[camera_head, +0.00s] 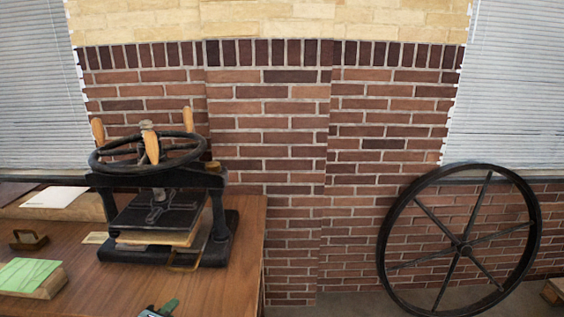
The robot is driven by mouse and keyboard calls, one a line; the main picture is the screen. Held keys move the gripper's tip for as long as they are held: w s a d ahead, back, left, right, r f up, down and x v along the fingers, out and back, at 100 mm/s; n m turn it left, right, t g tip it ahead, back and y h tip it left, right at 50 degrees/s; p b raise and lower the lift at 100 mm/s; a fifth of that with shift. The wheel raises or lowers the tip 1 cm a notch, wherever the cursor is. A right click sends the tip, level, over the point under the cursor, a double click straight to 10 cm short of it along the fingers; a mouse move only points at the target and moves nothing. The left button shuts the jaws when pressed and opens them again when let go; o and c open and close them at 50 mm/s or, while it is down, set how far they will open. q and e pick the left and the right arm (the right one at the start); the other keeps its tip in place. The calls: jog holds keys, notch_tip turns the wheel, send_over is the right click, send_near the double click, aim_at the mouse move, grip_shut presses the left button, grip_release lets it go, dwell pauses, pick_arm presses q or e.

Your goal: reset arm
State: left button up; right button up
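A black hand press (158,200) stands on the wooden table at the left. Its handwheel on top has several upright wooden handles. Under its black plate lies a flat tan block (155,238). A small dark and greenish tip, which looks like part of my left gripper (158,309), shows at the bottom edge over the table, in front of the press and apart from it. Most of it is cut off by the frame, so I cannot tell whether it is open or shut. My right gripper is not in view.
The wooden table (245,235) ends at the right of the press. On its left lie a green-topped block (30,277), a small brass-coloured piece (28,240) and a white sheet (55,197). A large black spoked wheel (464,248) stands at the right by the brick wall (290,150).

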pick_arm(q)
jog(key=s+d+f+m+g, duration=0.1)
jog(key=s+d+m+g, duration=0.15)
jog(key=s+m, duration=0.5)
jog(key=s+d+m+g, duration=0.2)
jog(key=s+m+g, duration=0.2)
jog(key=s, duration=0.7)
jog(key=s+d+f+m+g, duration=0.15)
jog(key=s+m+g, duration=0.3)
jog(key=s, duration=0.55)
jog(key=s+a+f+x, duration=0.1)
jog(key=s+x, duration=0.2)
jog(key=x, duration=0.8)
jog(key=s+a+x, duration=0.1)
jog(key=s+x, duration=0.1)
jog(key=x, duration=1)
jog(key=s+a+f, duration=0.2)
jog(key=s+f, duration=0.6)
jog(key=s, duration=0.1)
jog(key=s+a+f+m+g+y, duration=0.1)
jog(key=s+a+f, duration=0.1)
jog(key=s+f, duration=0.5)
jog(key=shift+s+f+g, duration=0.3)
jog(key=shift+s+f, duration=0.1)
jog(key=shift+s, duration=0.5)
